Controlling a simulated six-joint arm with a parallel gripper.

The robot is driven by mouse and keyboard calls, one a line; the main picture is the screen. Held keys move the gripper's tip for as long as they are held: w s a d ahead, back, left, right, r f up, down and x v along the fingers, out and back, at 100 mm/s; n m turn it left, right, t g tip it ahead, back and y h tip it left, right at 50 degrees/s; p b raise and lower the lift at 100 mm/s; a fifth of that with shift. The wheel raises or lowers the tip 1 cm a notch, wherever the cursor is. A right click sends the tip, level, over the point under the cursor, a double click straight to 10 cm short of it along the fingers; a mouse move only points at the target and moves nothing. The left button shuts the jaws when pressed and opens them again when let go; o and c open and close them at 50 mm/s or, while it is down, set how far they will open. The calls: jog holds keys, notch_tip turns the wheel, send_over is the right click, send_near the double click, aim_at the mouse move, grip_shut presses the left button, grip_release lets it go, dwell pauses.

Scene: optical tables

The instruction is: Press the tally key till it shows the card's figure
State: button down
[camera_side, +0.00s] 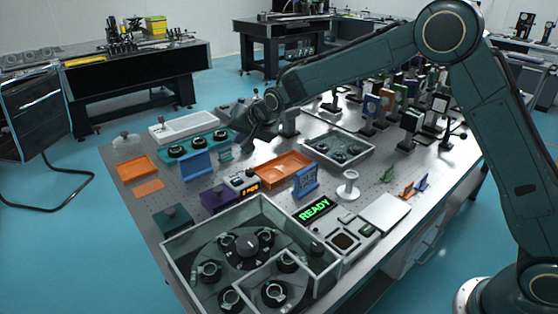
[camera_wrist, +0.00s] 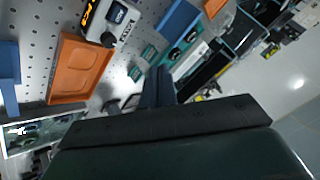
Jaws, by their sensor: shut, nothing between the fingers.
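The tally (camera_side: 250,188) is a small dark unit with a lit orange readout, near the middle of the table; its digits are too small to read surely. A grey box with knobs or keys (camera_side: 238,177) adjoins it; both show at the top of the wrist view, the orange readout (camera_wrist: 88,13) and the grey box (camera_wrist: 110,22). A blue upright stand with pale markings (camera_side: 306,181), possibly the card, stands right of the tally; its figure is unreadable. My gripper (camera_side: 240,143) is shut and empty, above the table behind the tally; its fingers show in the wrist view (camera_wrist: 158,85).
An orange tray (camera_side: 283,168) lies behind the tally. A purple box (camera_side: 216,199) is left of it, and a blue panel (camera_side: 197,166) stands farther back. A green READY sign (camera_side: 315,210) and a walled grey tray (camera_side: 165,244) are in front. Optics posts crowd the back right.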

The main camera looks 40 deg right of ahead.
jog(key=shift+w+a+f, duration=0.4)
jog(key=shift+w+f, duration=0.3)
jog(key=shift+f, duration=0.15)
jog(key=shift+f, duration=0.1)
jog(key=shift+f, duration=4.35)
jog(key=shift+f, duration=0.85)
jog(key=shift+r, duration=0.85)
jog(key=shift+r, duration=0.1)
jog(key=shift+r, duration=2.45)
